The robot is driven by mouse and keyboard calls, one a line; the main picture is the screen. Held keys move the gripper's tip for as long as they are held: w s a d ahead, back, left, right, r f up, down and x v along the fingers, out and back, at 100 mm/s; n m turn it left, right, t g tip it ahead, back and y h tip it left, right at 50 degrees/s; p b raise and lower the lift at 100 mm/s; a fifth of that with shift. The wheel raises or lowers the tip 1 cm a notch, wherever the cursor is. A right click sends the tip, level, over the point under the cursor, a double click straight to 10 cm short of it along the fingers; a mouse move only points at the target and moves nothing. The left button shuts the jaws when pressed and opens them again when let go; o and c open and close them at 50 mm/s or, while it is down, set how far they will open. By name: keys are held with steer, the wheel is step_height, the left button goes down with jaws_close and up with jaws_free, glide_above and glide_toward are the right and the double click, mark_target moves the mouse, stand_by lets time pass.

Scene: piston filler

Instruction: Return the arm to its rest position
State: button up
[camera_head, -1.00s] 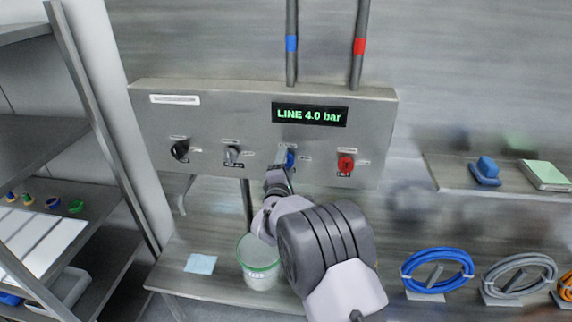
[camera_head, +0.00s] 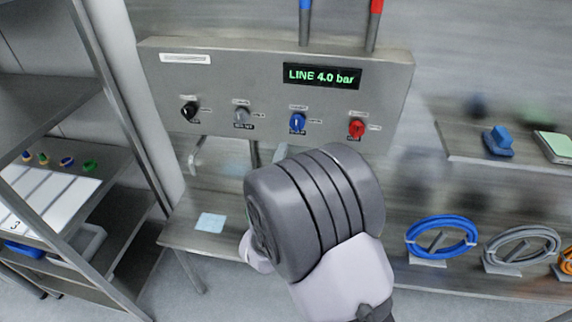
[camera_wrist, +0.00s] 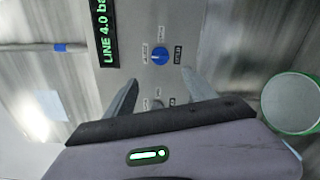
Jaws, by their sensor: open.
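My gripper (camera_wrist: 160,95) shows in the wrist view with its two fingers apart and nothing between them. It faces the grey panel (camera_head: 225,72) and stands off from it, clear of the blue knob (camera_wrist: 159,55). In the head view my arm's large dark joint covers the gripper. The blue knob (camera_head: 297,122) is uncovered there, between the grey knob (camera_head: 241,116) and the red knob (camera_head: 356,128). The black knob (camera_head: 189,110) is at the far left of the panel. The panel's display (camera_head: 322,75) reads LINE 4.0 bar.
A white bucket with a green rim (camera_wrist: 292,102) stands beside my gripper in the wrist view. A light blue cloth (camera_head: 210,222) lies on the bench. Shelving (camera_head: 75,100) stands at left. A blue hose coil (camera_head: 441,236) and a grey one (camera_head: 521,246) are at right.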

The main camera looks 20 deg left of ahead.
steer(key=shift+s+d, duration=0.1)
steer(key=shift+s, duration=0.4)
